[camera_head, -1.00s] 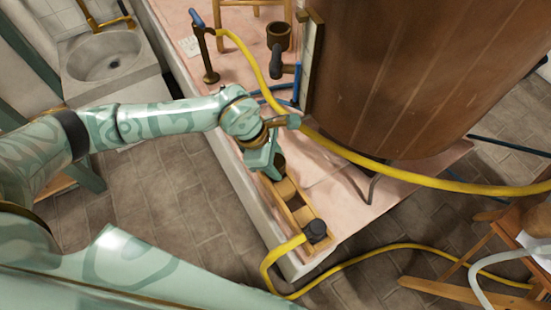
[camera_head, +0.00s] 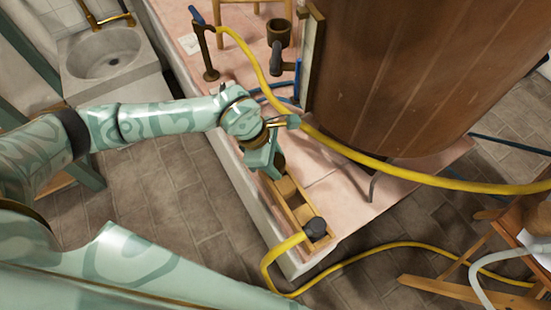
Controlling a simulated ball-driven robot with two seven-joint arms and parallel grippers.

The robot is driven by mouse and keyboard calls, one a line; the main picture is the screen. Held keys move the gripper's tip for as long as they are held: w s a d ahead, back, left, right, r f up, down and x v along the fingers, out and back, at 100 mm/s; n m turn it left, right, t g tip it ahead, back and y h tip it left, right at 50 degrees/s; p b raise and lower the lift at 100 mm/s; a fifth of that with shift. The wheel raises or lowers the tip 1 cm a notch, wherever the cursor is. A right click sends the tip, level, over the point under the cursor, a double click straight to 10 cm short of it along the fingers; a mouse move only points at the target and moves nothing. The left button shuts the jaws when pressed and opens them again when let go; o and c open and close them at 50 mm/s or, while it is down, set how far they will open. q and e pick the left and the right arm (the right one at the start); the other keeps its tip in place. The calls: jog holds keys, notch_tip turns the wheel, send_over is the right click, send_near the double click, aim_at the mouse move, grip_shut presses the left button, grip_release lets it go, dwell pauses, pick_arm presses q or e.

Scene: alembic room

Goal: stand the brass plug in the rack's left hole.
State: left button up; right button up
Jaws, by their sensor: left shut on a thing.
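My left gripper (camera_head: 272,163) is at the upper end of a narrow wooden rack (camera_head: 302,214). It points down and is shut on a small dark brown thing (camera_head: 280,160), which I take to be the brass plug. The gripper hides most of it, and I cannot tell whether it touches the rack. The gripper also covers the rack's upper end, so the hole there does not show clearly. A black round cap (camera_head: 315,228) with a yellow hose end sits at the rack's lower end. My right gripper is not in view.
The rack lies along the edge of a pink tiled platform (camera_head: 345,205). A big wooden vat (camera_head: 410,80) stands behind it. A yellow hose (camera_head: 400,175) crosses in front of the vat. A brass stand (camera_head: 208,55) and a stone sink (camera_head: 105,60) are farther back.

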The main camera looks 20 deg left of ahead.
pick_arm(q)
jog(key=shift+f, duration=0.7)
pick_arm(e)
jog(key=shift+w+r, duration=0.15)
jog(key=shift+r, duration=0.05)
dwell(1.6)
pick_arm(q)
jog(key=o, duration=1.1)
jog(key=shift+o, duration=0.2)
jog(key=shift+r+p, duration=3.05)
jog(key=shift+r, duration=0.5)
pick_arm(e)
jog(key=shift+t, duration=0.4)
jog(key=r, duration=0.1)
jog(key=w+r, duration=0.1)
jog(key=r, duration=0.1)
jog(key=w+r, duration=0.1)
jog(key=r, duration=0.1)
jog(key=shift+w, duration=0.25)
pick_arm(q)
jog(key=shift+f, duration=0.1)
